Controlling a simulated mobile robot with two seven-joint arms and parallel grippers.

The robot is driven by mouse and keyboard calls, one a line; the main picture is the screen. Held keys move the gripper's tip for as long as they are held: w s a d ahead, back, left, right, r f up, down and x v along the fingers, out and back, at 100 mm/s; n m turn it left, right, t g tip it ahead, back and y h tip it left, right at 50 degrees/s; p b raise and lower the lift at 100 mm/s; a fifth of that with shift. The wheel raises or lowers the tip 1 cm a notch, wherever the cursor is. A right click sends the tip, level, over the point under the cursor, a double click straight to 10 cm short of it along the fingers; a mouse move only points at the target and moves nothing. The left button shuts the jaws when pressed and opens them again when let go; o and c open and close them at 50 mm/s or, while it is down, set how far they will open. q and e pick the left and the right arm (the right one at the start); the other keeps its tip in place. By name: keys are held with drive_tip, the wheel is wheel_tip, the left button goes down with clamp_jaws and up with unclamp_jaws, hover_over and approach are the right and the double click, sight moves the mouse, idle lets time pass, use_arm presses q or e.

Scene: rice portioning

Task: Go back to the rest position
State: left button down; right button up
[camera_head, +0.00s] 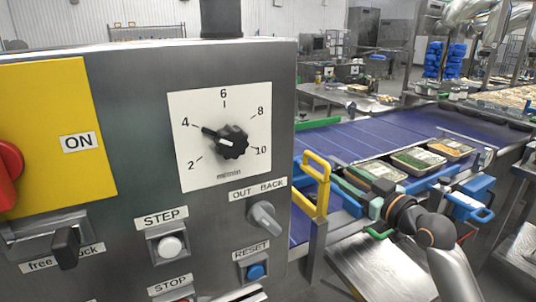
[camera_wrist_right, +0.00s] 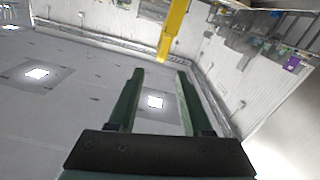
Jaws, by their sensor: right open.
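My right arm (camera_head: 437,232) shows in the head view at the lower right, in front of the conveyor, with its dark wrist bent toward the left. In the right wrist view my right gripper (camera_wrist_right: 160,76) has two dark green fingers standing well apart. Nothing is between them. Beyond the fingers that view shows grey panels with bright square lights and a yellow bar (camera_wrist_right: 174,30). My left gripper is in neither view.
A grey control panel (camera_head: 120,190) with a dial (camera_head: 232,142) fills the left of the head view. A yellow handle (camera_head: 318,184) stands at its right. Behind my right arm, food trays (camera_head: 418,160) lie on the blue conveyor (camera_head: 360,137).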

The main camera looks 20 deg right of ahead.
drive_tip(key=s+a+f+g, duration=0.3)
drive_tip(key=a+f, duration=0.1)
drive_tip(key=f, duration=0.4)
drive_tip(key=s+a+f+g, duration=0.2)
drive_tip(key=s+a+f, duration=0.15)
drive_tip(key=f, duration=0.35)
drive_tip(key=s+a+f+g, duration=0.3)
drive_tip(key=a+f, duration=0.1)
drive_tip(key=f, duration=0.4)
drive_tip(key=s+a+f+m+g+h, duration=0.1)
drive_tip(key=s+a+f+g, duration=0.25)
drive_tip(key=s, duration=0.55)
drive_tip(key=s+a+f+g, duration=0.3)
drive_tip(key=s+a+f, duration=0.15)
drive_tip(key=s, duration=0.45)
drive_tip(key=w+a+f+t+y+p, duration=0.1)
drive_tip(key=w+a+f+t+p, duration=0.2)
drive_tip(key=f, duration=0.5)
drive_tip(key=shift+w+a+f+t+y, duration=0.35)
drive_tip(key=shift+w+t, duration=0.3)
drive_tip(key=shift+t, duration=0.7)
